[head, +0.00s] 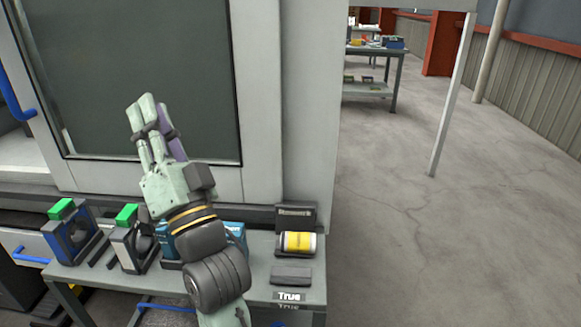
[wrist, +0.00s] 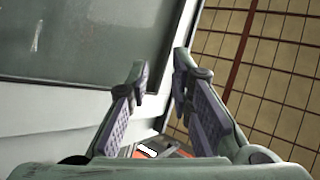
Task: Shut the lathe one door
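The lathe door (head: 200,172) is a light grey panel around a large dark window, and fills the upper left of the head view. A blue handle (head: 17,100) sits on its left side. Left of the handle a dark gap with a pale ledge shows at the picture's edge, so the door appears not fully closed there. My gripper (head: 147,105) is in front of the window's lower part, right of the handle and apart from it. In the wrist view, the fingers (wrist: 160,75) are spread with nothing between them. The door's window also shows there (wrist: 90,40), at the upper left.
A grey bench (head: 255,275) stands below the door under my arm. It holds green-topped devices (head: 128,214), a blue box (head: 235,230), and a yellow-banded cylinder (head: 297,243). Open concrete floor (head: 400,220) lies to the right, with a thin white post (head: 453,95) and a distant shelf table (head: 375,52).

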